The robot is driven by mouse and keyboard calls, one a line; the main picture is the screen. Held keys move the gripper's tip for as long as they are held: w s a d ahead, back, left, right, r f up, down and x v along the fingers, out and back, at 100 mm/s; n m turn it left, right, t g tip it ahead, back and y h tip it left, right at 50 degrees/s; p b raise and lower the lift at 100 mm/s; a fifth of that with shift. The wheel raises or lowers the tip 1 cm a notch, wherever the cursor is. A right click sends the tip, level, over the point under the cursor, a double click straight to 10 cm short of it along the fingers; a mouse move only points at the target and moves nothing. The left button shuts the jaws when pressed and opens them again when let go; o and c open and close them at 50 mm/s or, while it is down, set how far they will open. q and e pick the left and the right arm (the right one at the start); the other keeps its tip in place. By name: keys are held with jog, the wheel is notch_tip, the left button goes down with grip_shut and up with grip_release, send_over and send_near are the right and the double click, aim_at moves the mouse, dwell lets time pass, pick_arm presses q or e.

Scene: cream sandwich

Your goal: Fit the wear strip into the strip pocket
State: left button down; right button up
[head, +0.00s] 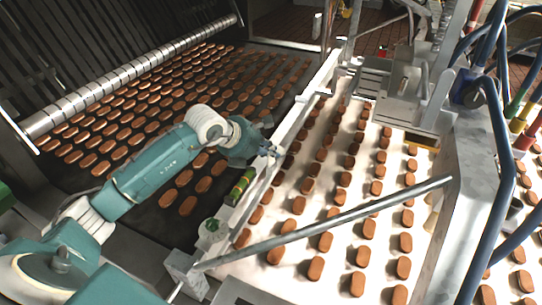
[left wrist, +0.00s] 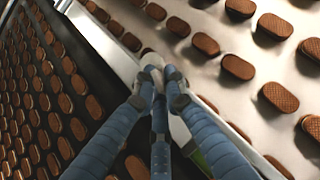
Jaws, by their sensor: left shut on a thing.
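My left gripper (head: 272,152) is over the pale rail (head: 308,103) between the dark belt and the white belt. In the left wrist view its blue-grey fingers (left wrist: 160,82) close together on a small pale piece (left wrist: 150,73), which I take to be the wear strip. Most of that piece is hidden by the fingers, and it is hard to tell from the pale rail behind it. I cannot make out the strip pocket clearly in either view. My right gripper is not in view.
The dark belt (head: 150,217) and the white belt (head: 300,248) carry rows of brown biscuits. A green and yellow block (head: 240,187) sits by the rail, just below my gripper. A grey bar (head: 330,222) crosses above the white belt. Blue hoses (head: 508,150) stand at the right.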

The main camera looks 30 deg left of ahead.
pick_arm(q)
jog(key=shift+r, duration=0.15)
notch_tip(320, 180, up, 19)
jog(key=b, duration=0.4)
notch_tip(320, 180, down, 12)
jog(key=n+y+b, duration=0.1)
jog(key=b, duration=0.3)
jog(key=n+y+b, duration=0.2)
jog(key=b, duration=0.2)
jog(key=shift+d+r+n, duration=0.15)
jog(key=shift+n, duration=0.15)
jog(key=shift+f, duration=0.35)
jog(key=shift+n, duration=0.4)
jog(key=shift+f+b, duration=2.8)
jog(key=shift+f, duration=0.1)
